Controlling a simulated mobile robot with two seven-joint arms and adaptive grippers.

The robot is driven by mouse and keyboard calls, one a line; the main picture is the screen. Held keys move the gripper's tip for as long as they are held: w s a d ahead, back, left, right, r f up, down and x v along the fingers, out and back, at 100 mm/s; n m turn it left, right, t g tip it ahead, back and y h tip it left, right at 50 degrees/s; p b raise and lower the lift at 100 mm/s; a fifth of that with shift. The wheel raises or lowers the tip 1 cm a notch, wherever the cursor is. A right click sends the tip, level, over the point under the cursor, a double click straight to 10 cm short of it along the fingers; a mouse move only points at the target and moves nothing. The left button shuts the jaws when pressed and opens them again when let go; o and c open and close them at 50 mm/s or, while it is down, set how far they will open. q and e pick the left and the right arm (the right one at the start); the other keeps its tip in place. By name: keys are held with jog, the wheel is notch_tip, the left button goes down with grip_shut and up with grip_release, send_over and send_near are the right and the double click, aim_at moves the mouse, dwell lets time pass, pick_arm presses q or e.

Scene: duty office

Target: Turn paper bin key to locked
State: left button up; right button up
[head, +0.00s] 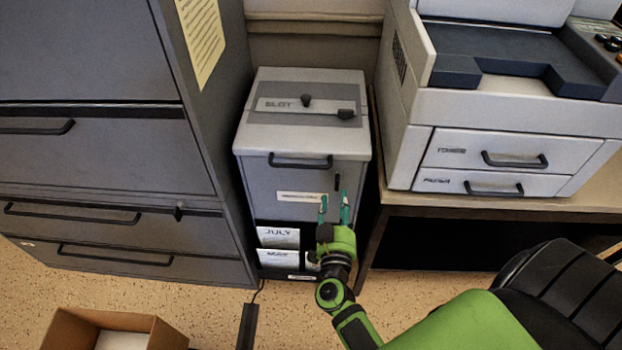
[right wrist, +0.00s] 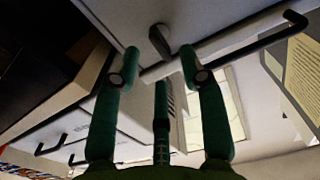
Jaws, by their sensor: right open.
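The grey paper bin (head: 270,185) stands between the filing cabinet and the copier table. A small dark upright key (head: 337,181) sits at the upper right of its front, below the lid. My right gripper (head: 334,203) is in front of the bin, its green fingers pointing up toward the key. In the right wrist view the two fingers are open and apart, and the key (right wrist: 158,41) shows just past the fingertips, between their lines. Nothing is held. I cannot tell whether a fingertip touches the bin. My left gripper is not in view.
The bin's dark bar handle (head: 300,162) is left of the key. A grey filing cabinet (head: 110,175) stands close on the left. A copier (head: 500,130) on a table stands on the right. An open cardboard box (head: 75,332) is on the floor at lower left.

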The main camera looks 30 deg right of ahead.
aim_at(337, 179)
jog(key=b+x, duration=0.1)
jog(key=x, duration=0.4)
jog(key=shift+w+d+b, duration=0.25)
jog(key=shift+d+b, duration=0.05)
jog(key=shift+d, duration=0.05)
jog(key=shift+w+d, duration=0.15)
jog(key=shift+w, duration=0.1)
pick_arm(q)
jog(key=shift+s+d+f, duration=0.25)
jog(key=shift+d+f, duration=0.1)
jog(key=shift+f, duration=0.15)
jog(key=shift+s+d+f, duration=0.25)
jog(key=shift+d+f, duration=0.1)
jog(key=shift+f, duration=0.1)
pick_arm(e)
jog(key=shift+w+d, duration=0.1)
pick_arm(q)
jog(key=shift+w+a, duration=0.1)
pick_arm(e)
grip_shut()
